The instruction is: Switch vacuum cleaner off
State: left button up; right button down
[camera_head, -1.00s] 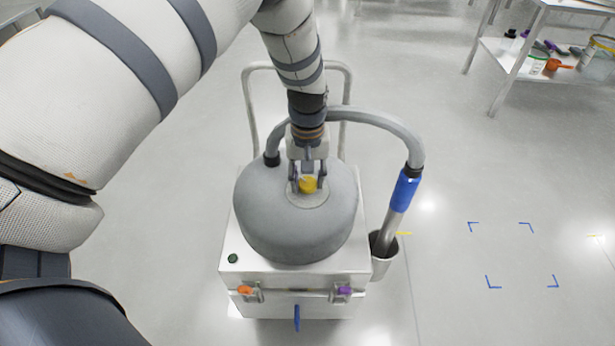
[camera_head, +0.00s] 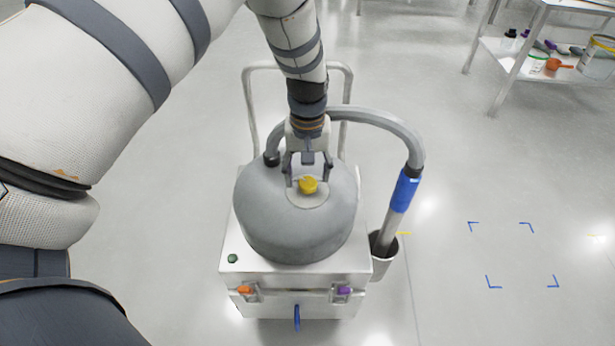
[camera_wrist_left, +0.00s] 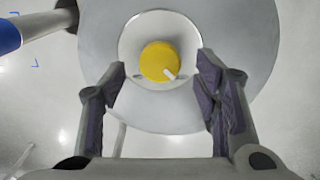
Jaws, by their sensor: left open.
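The vacuum cleaner (camera_head: 290,235) stands on the floor with a grey domed top on a white box base. A yellow knob (camera_head: 308,185) sits on a light round plate on the dome. In the left wrist view the yellow knob (camera_wrist_left: 160,62) has a white pointer mark toward its lower right. My left gripper (camera_head: 305,180) is over the dome, open and empty. In the left wrist view its fingertips (camera_wrist_left: 161,65) are apart, one on each side of the knob, with gaps showing. My right gripper is not in view.
A grey hose with a blue grip (camera_head: 404,192) arches to a holder (camera_head: 384,258) at the vacuum's right. A metal handle frame (camera_head: 249,105) rises behind. A green button (camera_head: 233,258) is on the base. A shelf table (camera_head: 522,62) stands far right. Floor right is clear.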

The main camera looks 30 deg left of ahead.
aim_at(307, 182)
pick_arm(q)
notch_tip(307, 182, up, 10)
jog(key=shift+f, duration=0.1)
dwell(0.4)
